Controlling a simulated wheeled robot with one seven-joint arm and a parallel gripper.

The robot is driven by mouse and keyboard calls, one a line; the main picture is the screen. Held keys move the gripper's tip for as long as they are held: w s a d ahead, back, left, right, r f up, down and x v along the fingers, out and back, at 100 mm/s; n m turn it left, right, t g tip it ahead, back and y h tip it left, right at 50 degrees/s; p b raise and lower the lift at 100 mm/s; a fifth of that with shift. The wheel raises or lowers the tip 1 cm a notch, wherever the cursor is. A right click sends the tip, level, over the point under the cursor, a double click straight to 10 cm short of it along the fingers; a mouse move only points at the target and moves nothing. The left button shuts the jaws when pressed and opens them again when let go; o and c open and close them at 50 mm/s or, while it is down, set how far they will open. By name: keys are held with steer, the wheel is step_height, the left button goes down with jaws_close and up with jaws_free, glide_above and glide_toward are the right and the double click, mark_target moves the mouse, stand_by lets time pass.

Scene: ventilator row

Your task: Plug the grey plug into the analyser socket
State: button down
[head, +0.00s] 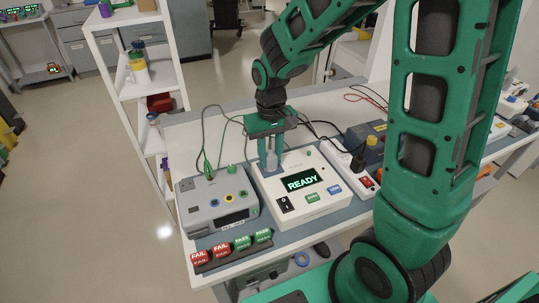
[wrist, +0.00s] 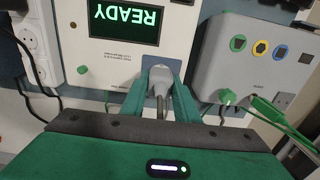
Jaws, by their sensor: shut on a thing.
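The analyser (head: 322,207) is a white box with a lit screen reading READY, on the bench in the head view. Its screen also shows upside down at the top of the wrist view (wrist: 127,19). The analyser socket (wrist: 151,63) is a blue-grey square panel, partly hidden by the plug. My gripper (head: 270,164) points down at the analyser's back left part. Its green fingers (wrist: 160,88) are shut on the grey plug (wrist: 160,77), one on each side. The plug's front is at the socket panel; I cannot tell how deep it sits.
A grey device (head: 216,204) with coloured jacks and a green lead stands left of the analyser. Red and green tags (head: 221,252) lie in front of it. A white power strip (head: 346,164) with a black plug is to the right. Cables run behind my gripper.

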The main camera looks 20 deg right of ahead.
mark_target(270, 150)
steer(key=c, duration=1.3)
jaws_free()
step_height(270, 150, up, 11)
steer(key=shift+f, duration=0.15)
steer(key=s+d+m, duration=0.3)
steer(key=s+d, duration=0.5)
steer(key=s, duration=0.3)
steer(key=s+d+m, duration=0.3)
steer(key=s+d, duration=0.6)
steer(key=s, duration=0.3)
steer(key=shift+s+d+f, duration=0.15)
steer(key=shift+d+f, duration=0.05)
steer(key=shift+d, duration=0.1)
